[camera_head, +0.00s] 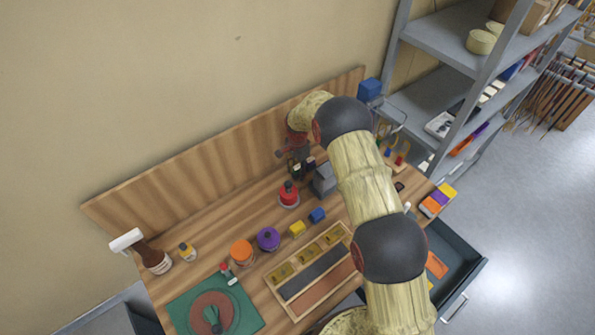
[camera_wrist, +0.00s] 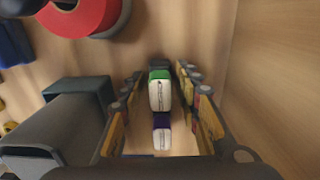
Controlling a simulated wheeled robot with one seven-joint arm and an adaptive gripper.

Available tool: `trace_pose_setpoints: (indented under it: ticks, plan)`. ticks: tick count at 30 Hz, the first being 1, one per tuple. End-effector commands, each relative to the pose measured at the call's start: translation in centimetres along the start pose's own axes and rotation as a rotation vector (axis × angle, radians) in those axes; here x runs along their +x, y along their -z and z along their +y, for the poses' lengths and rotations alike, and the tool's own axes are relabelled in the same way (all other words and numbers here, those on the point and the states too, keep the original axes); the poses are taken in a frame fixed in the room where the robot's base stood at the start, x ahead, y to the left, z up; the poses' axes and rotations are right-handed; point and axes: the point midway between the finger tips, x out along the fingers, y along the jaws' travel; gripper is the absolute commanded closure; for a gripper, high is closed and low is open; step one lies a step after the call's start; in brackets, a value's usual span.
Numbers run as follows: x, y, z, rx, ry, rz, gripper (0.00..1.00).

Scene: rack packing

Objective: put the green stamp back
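The green stamp (camera_wrist: 160,91), with a white label on its face, shows between the two fingers of my gripper (camera_wrist: 163,100) in the wrist view. The fingers are apart, with a visible gap on each side of the stamp. A purple stamp (camera_wrist: 161,131), also with a white label, is lower in the picture, in line with the green one. What supports the stamps is hard to make out. In the head view my gripper (camera_head: 293,152) is low beside the wooden backboard; the stamps there are too small and dark to tell apart.
A grey box (camera_wrist: 72,128) stands close to the left of the gripper, with a red roll (camera_wrist: 80,14) beyond. The backboard (camera_head: 225,145) is close on the other side. An orange pot (camera_head: 242,251), purple pot (camera_head: 268,239) and compartment tray (camera_head: 345,231) stand on the bench.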

Motion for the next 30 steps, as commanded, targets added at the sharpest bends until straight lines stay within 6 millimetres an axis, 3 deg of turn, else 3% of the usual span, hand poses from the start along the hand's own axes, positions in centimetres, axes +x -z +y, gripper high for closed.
trace_pose_setpoints:
  ticks: [13, 30]
  plan:
    - [-0.6, 0.0, -0.1, 0.000, 0.001, 0.000, 0.63]
    - [-10.9, 0.0, 0.0, 0.000, 0.001, 0.000, 0.63]
